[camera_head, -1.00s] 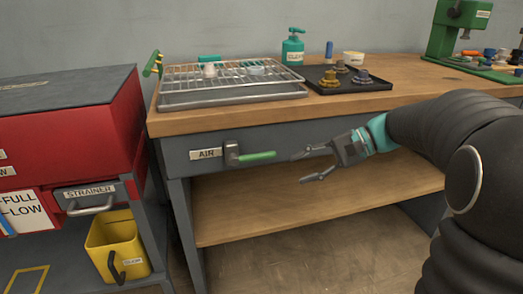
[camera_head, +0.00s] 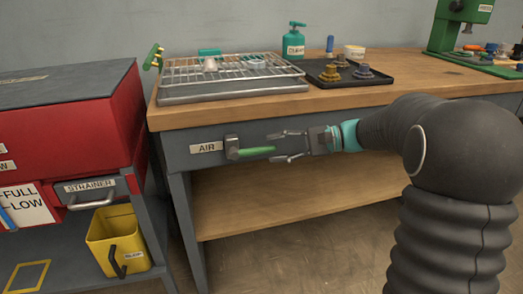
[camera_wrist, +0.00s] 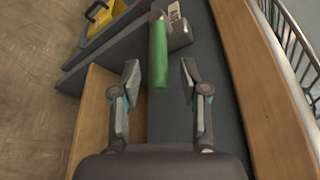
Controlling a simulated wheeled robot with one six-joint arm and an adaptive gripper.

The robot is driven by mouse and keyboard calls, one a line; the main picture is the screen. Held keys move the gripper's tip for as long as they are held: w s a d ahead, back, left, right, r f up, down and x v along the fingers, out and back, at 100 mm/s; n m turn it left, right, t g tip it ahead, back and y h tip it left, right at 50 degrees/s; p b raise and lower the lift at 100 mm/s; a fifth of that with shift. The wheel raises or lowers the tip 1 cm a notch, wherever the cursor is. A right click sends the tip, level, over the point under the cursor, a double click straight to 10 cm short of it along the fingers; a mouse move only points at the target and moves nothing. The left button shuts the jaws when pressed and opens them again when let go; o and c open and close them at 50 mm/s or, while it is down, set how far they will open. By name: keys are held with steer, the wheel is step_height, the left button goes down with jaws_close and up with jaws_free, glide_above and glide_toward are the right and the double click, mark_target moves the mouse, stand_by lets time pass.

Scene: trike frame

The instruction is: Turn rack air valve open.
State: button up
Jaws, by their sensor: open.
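The air valve has a green lever handle (camera_head: 251,153) on a grey body (camera_head: 232,147), fixed to the front face of the bench beside a label reading AIR (camera_head: 206,148). The lever lies roughly level, pointing right. My gripper (camera_head: 282,146) is open, its fingers pointing left toward the lever's free end. In the wrist view the green lever (camera_wrist: 159,55) runs down the picture, its near end between the two open fingertips (camera_wrist: 159,75) with a gap on each side. No contact shows.
The bench top (camera_head: 420,88) overhangs just above the valve and carries a wire rack (camera_head: 230,66) and a black tray (camera_head: 345,74). A lower shelf (camera_head: 290,195) lies below. A red cabinet (camera_head: 100,110) and a yellow bin (camera_head: 115,235) stand at left.

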mark_target(254, 151)
steer(key=shift+x, duration=2.25)
jaws_close()
steer(key=shift+d, duration=0.1)
